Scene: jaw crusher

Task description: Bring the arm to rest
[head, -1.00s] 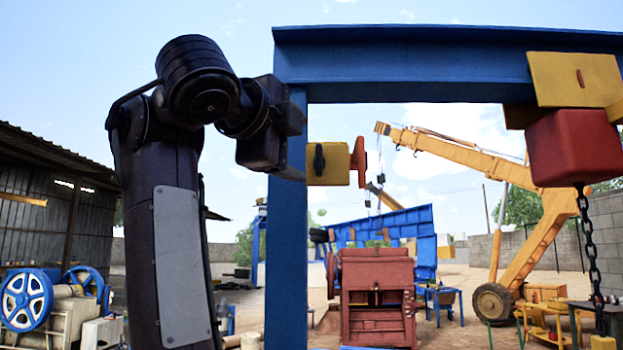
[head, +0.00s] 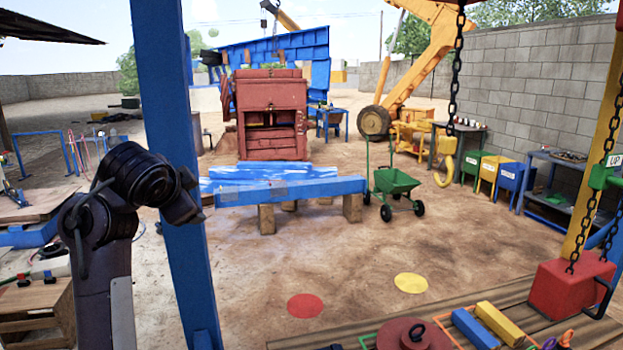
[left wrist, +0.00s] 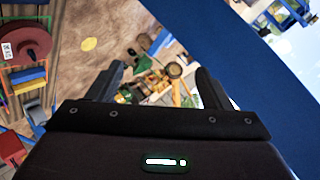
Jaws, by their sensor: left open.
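My left arm rises at the left of the head view, bent at the top, with its dark left gripper (head: 190,208) in front of the blue post (head: 166,70) in the picture. I cannot tell the gap between them. In the left wrist view the left gripper (left wrist: 158,82) has its two fingers wide apart with nothing between them. The blue post or beam (left wrist: 215,50) crosses behind the right finger there. My right gripper is in neither view.
A red jaw crusher (head: 272,90) stands beyond a blue-topped table (head: 290,190). A green wheelbarrow (head: 393,182) is beside it. Open sandy ground lies between, with red (head: 305,305) and yellow (head: 411,283) discs.

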